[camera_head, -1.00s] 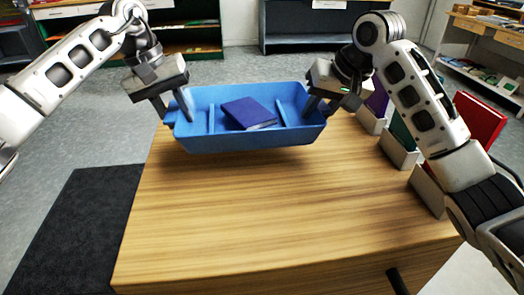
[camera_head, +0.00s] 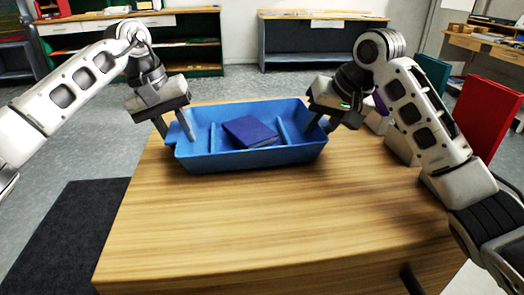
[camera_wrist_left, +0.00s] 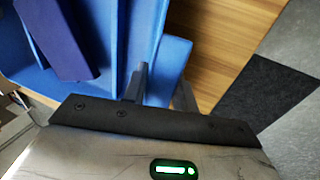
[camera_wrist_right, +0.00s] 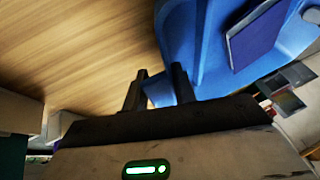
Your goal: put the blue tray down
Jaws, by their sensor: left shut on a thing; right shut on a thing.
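The blue tray (camera_head: 196,152) is level over the far part of the wooden table, low at its top; I cannot tell whether its base touches the wood. A dark blue book (camera_head: 250,131) lies inside it between two dividers. My left gripper (camera_head: 176,132) is shut on the tray's left end; the left wrist view shows the blue tray wall (camera_wrist_left: 130,45) at the fingers (camera_wrist_left: 160,88). My right gripper (camera_head: 325,122) is shut on the tray's right end; the right wrist view shows its fingers (camera_wrist_right: 158,88) at the tray's edge (camera_wrist_right: 178,45).
The wooden table top (camera_head: 250,220) is clear in front of the tray. A dark mat (camera_head: 65,235) lies on the floor at left. Shelves stand behind.

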